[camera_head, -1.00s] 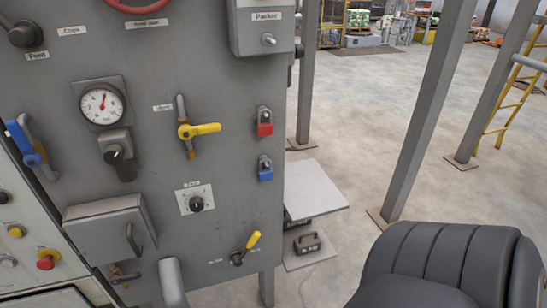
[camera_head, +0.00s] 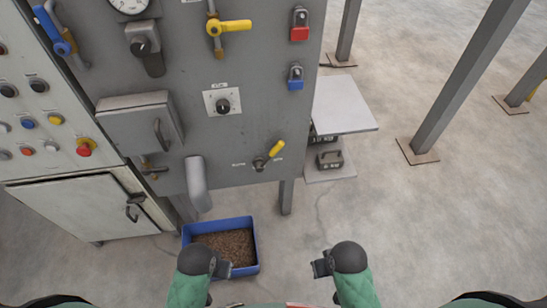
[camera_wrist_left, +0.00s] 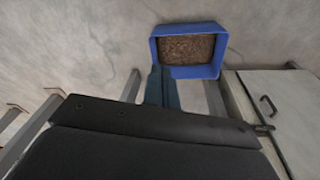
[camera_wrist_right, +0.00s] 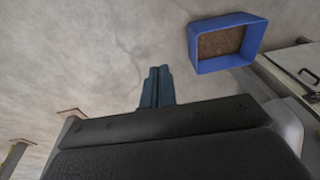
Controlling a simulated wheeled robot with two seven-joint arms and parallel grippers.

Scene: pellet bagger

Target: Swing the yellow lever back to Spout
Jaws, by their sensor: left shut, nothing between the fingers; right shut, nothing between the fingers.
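A small yellow lever (camera_head: 276,149) sits low on the grey panel, on a dark pivot, its handle tilted up to the right. Small labels lie on both sides of its pivot, too small to read surely. Higher on the panel is a second yellow handle (camera_head: 235,26), lying level on a pipe valve. My left gripper (camera_head: 222,270) is shut and empty, in front of the blue tray; its fingers show in the left wrist view (camera_wrist_left: 157,85). My right gripper (camera_head: 320,268) is shut and empty, low and well short of the panel; its fingers show in the right wrist view (camera_wrist_right: 155,85).
A blue tray (camera_head: 251,269) of brown pellets stands on the floor under a grey spout (camera_head: 197,184). A grey box with a handle (camera_head: 140,122) juts from the panel left of the lever. A pale platform (camera_head: 343,104) stands to the right. Open floor lies right of the tray.

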